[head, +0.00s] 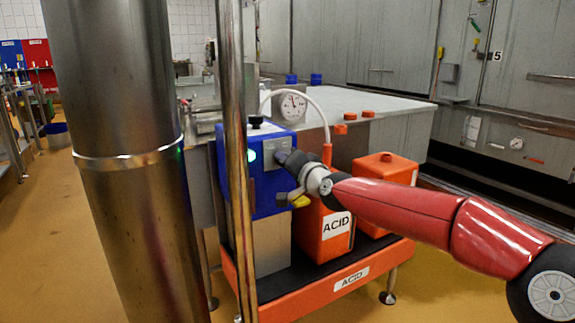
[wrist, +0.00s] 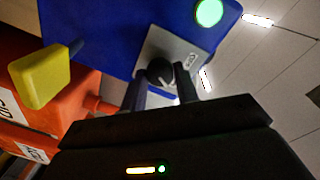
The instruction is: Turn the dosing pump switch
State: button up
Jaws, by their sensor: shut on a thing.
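The dosing pump (head: 264,185) is a blue box with a grey switch plate (head: 283,148) and a lit green lamp (head: 251,155) on its front. In the wrist view the pump (wrist: 120,28) fills the upper middle, with the green lamp (wrist: 209,12) at the top. The dark round switch knob (wrist: 160,72) sits on the grey plate (wrist: 190,52), with a pale pointer mark. My gripper (head: 284,158) reaches the pump front from the right. In the wrist view its two fingers (wrist: 160,84) are closed on the knob from both sides. In the head view my gripper hides the knob.
Orange acid canisters (head: 322,228) stand right of the pump on an orange tray (head: 350,277). A yellow handle (wrist: 40,76) is left of my gripper. A steel pole (head: 236,130) and a thick column (head: 118,130) stand in front at left.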

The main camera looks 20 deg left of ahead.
jog(key=o, duration=1)
jog(key=shift+c, duration=0.2)
jog(key=shift+s+d, duration=0.35)
jog(key=shift+d, duration=0.25)
jog(key=b+v, duration=0.1)
jog(key=v, duration=0.5)
jog(key=shift+s, duration=0.25)
jog(key=shift+d, duration=0.1)
